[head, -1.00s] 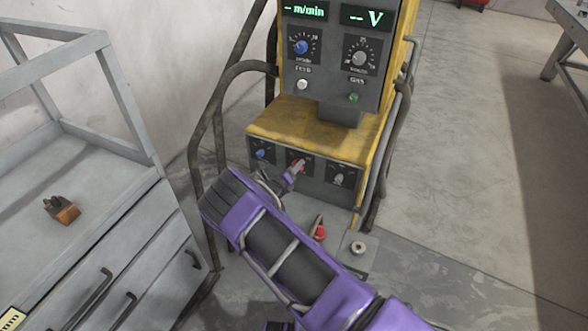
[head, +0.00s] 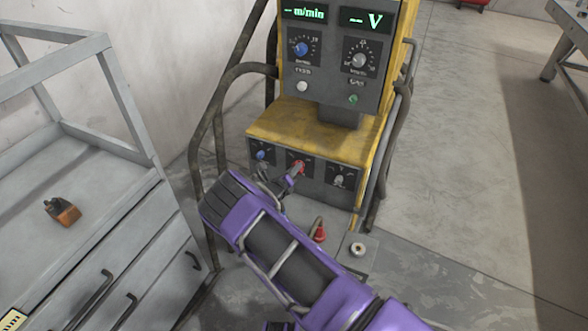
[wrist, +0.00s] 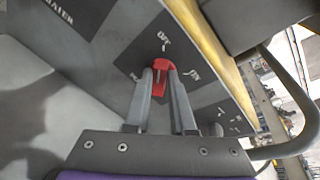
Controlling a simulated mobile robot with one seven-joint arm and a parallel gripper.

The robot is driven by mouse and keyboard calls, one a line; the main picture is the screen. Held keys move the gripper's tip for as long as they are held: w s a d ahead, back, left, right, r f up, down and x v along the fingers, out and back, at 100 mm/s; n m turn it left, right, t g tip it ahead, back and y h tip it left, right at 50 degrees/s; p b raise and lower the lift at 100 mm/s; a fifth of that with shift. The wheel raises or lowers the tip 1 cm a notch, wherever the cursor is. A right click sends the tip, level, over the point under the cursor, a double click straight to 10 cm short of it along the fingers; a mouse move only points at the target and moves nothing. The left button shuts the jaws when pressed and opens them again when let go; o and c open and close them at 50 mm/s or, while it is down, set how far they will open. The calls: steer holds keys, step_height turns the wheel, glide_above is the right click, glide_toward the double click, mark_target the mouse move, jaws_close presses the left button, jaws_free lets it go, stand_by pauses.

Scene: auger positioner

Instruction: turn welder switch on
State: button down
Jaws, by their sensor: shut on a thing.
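The welder (head: 318,130) is a yellow and grey machine with lit green displays at the top. Its red switch (wrist: 161,76) sits on the lower front panel, and OFF and ON labels show beside it in the wrist view. My gripper (wrist: 163,84) has both fingers closed around the red switch. In the head view the red switch (head: 299,165) shows at the fingertips, partly covered by my gripper (head: 296,172). The switch's pointer is largely hidden between the fingers, so its exact angle is hard to tell.
A blue knob (head: 261,155) and a grey knob (head: 339,181) flank the switch. Dark bent tubes (head: 205,130) frame the welder's sides. A grey drawer cabinet (head: 120,240) with an orange-black object (head: 63,211) stands at left. Open floor lies at right.

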steer(key=shift+s+d+f+m+t+y+p, duration=0.15)
steer(key=shift+m+t+y+p, duration=0.55)
steer(key=shift+m, duration=1.65)
steer(key=shift+d+f+m+t+y+p, duration=0.2)
steer(key=shift+m+t+y+p, duration=0.55)
steer(key=shift+m, duration=1.65)
steer(key=shift+s+d+r+m+t+y+p, duration=0.1)
steer(key=shift+d+m+t+y+p, duration=0.4)
steer(key=shift+m, duration=1.85)
steer(key=shift+a+p, duration=0.25)
steer(key=shift+p, duration=0.1)
steer(key=c, duration=0.8)
jaws_free()
steer(key=shift+o, duration=0.2)
steer(key=s+a+p, duration=0.1)
steer(key=s+p, duration=0.1)
steer(key=s, duration=1.5)
steer(key=shift+s, duration=0.15)
